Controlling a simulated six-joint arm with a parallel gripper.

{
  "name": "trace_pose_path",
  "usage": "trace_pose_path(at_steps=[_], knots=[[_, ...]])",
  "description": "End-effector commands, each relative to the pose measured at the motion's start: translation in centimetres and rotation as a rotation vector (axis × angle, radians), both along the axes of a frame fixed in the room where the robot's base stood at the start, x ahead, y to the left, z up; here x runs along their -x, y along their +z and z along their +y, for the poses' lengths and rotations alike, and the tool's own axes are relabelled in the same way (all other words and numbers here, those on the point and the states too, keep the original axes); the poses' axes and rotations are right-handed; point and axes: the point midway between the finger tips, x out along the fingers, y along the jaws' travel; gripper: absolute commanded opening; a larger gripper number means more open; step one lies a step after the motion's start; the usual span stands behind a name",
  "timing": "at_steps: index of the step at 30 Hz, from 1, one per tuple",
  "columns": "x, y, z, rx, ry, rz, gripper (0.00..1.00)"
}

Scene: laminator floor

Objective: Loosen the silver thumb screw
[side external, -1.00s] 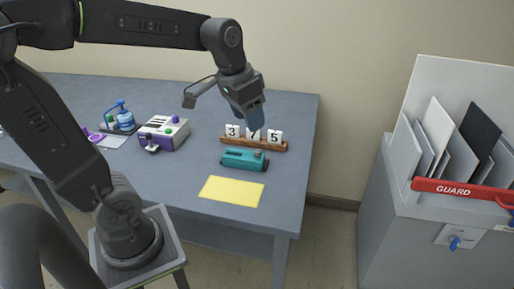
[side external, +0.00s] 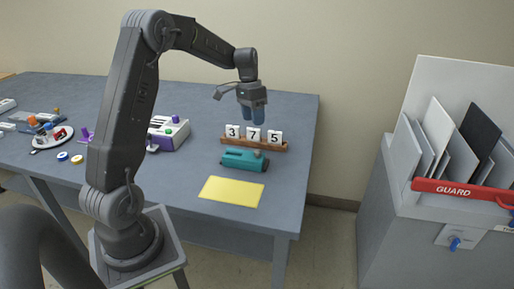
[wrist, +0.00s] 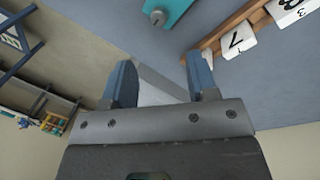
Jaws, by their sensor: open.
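My gripper (side external: 254,115) is open and empty, hanging above the number cards at the right end of the bench, fingers pointing down. In the wrist view the two blue-grey fingers (wrist: 161,78) stand apart with nothing between them. A teal device (side external: 238,160) lies in front of the cards with a small knob (side external: 257,155) on top. In the wrist view part of the teal device (wrist: 180,8) shows at the top edge, with a greyish round knob (wrist: 157,17). I cannot tell whether this knob is the silver thumb screw. The gripper touches neither.
Number cards (side external: 253,134) reading 3, 7, 5 stand on a wooden rail (side external: 270,147). A yellow sheet (side external: 231,191) lies in front. A white and purple device (side external: 168,132) is to the left. A grey cabinet (side external: 400,250) with a red guard bar (side external: 462,193) stands right, beyond a gap.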

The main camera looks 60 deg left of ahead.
Motion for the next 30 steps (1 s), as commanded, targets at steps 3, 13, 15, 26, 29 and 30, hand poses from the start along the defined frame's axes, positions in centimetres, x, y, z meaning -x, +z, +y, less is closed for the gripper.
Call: trace_pose_path(at_steps=[3, 13, 15, 26, 29, 30], knots=[[0.1, -2.6, -0.7, 0.003, -0.002, 0.004, 0.53], [0.0, -8.5, -1.9, 0.001, 0.000, 0.002, 0.53], [0.0, -9.3, -2.0, 0.001, 0.000, 0.001, 0.53], [0.0, -10.4, -2.2, -0.001, 0.000, -0.001, 0.53], [0.0, -10.4, -2.2, -0.001, 0.000, -0.001, 0.53], [0.0, -10.4, -2.2, -0.001, 0.000, -0.001, 0.49]])
